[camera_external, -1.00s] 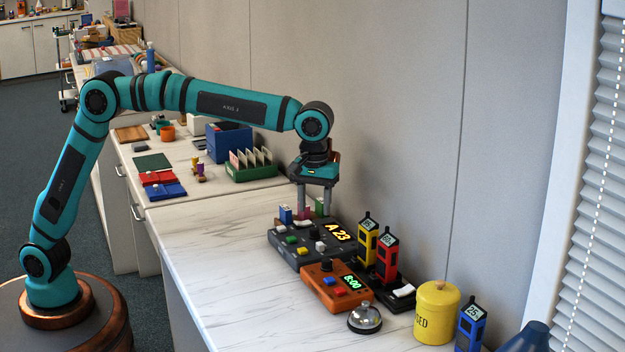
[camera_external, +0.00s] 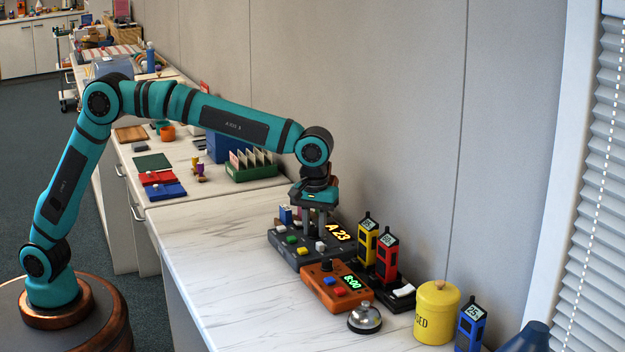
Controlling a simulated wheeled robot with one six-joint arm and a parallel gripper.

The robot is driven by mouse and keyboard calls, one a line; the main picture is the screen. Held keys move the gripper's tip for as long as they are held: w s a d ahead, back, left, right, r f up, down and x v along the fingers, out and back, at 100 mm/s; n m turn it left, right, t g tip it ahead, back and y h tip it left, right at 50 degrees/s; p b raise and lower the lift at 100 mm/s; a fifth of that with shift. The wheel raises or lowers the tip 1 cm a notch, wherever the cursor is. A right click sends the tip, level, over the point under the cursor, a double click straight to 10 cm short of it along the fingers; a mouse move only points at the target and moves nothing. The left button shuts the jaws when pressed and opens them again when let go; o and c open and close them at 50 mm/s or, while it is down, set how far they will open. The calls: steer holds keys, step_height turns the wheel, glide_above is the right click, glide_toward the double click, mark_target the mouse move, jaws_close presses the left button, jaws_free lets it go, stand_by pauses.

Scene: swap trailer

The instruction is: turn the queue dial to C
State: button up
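The queue unit (camera_external: 284,248) is a dark grey box on the white counter, with a lit display (camera_external: 340,232) reading "A 23" and white, green and yellow buttons on top. My gripper (camera_external: 315,234) points straight down over the middle of this box, with its fingertips low at its top face. The black queue dial is hidden behind or between the fingers, so its pointer and setting cannot be read. The two fingers look close together, but whether they are shut on the dial cannot be made out.
An orange timer box (camera_external: 335,288) reading 8:00 stands just in front. Yellow (camera_external: 367,243) and red (camera_external: 386,258) tower-shaped devices stand close on the right. A bell (camera_external: 365,318) and a yellow canister (camera_external: 436,312) are nearer. The counter's left part is clear.

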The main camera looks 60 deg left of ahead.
steer(key=shift+c, duration=0.8)
steer(key=shift+m, duration=0.3)
steer(key=m, duration=0.2)
steer(key=shift+m, duration=0.4)
steer(key=m, duration=0.9)
steer(key=shift+m, duration=2.4)
